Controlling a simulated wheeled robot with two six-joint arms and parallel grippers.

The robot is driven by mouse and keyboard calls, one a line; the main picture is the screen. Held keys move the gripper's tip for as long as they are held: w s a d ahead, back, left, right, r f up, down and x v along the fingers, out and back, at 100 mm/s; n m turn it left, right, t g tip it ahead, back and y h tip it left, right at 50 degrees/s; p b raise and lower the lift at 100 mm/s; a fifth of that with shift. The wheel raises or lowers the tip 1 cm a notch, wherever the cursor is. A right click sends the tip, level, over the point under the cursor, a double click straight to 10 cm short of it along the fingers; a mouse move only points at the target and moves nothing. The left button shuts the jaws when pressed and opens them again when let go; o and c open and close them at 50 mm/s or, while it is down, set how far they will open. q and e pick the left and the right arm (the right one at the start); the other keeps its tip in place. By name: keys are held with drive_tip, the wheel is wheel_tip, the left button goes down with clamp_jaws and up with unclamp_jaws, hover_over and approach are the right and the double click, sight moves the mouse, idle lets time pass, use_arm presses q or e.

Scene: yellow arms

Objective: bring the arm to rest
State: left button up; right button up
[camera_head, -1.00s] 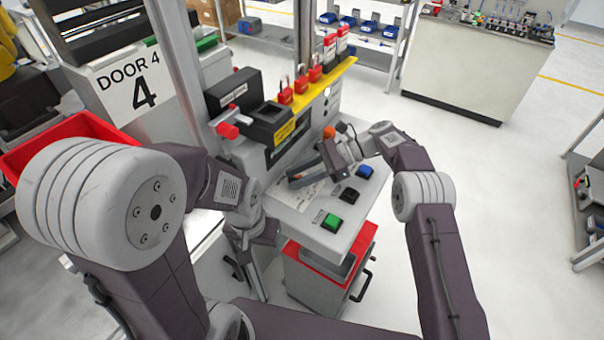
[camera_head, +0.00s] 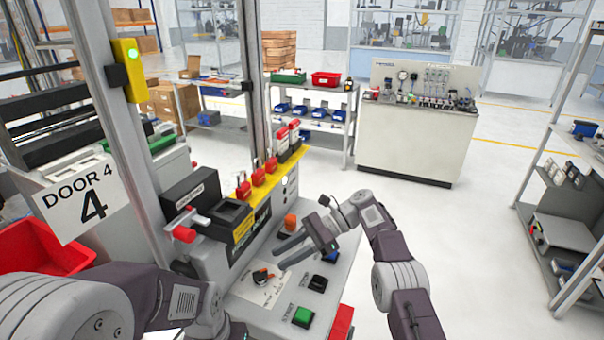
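My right arm comes up from the bottom right and bends left over the control panel (camera_head: 262,316). Its gripper (camera_head: 281,254) hangs above the panel, pointing left, with its two fingers apart and nothing seen between them. An orange knob (camera_head: 291,222) stands just behind the fingers. A rotary switch (camera_head: 263,276), a black button (camera_head: 318,283) and a green button (camera_head: 303,316) are in front of them. A blue button (camera_head: 331,261) is partly hidden under the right gripper. My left arm is at the bottom left; its fingers are out of sight.
Red padlocks (camera_head: 257,177) stand along a yellow strip behind the panel. A door frame with a "DOOR 4" sign (camera_head: 78,199) and a red bin (camera_head: 35,250) are at the left. A bench (camera_head: 408,140) stands behind and a shelf (camera_head: 560,235) at the right. The floor between is clear.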

drive_tip(key=s+d+r+t+h, duration=0.1)
drive_tip(key=s+d+r, duration=0.1)
drive_tip(key=r, duration=0.3)
drive_tip(key=s+d+r+t+h, duration=0.1)
drive_tip(key=d+r+t, duration=0.1)
drive_tip(key=r, duration=0.4)
drive_tip(key=s+d+f+n+t+h, duration=0.4)
drive_tip(key=s+d+f+n+h, duration=0.5)
drive_tip(key=s+d+f, duration=0.9)
wheel_tip(320, 180, down, 2)
drive_tip(key=d+n, duration=0.3)
drive_tip(key=shift+f+n+h, duration=0.25)
drive_tip(key=shift+n+h, duration=0.05)
drive_tip(key=shift+h, duration=0.1)
drive_tip(key=shift+s, duration=0.15)
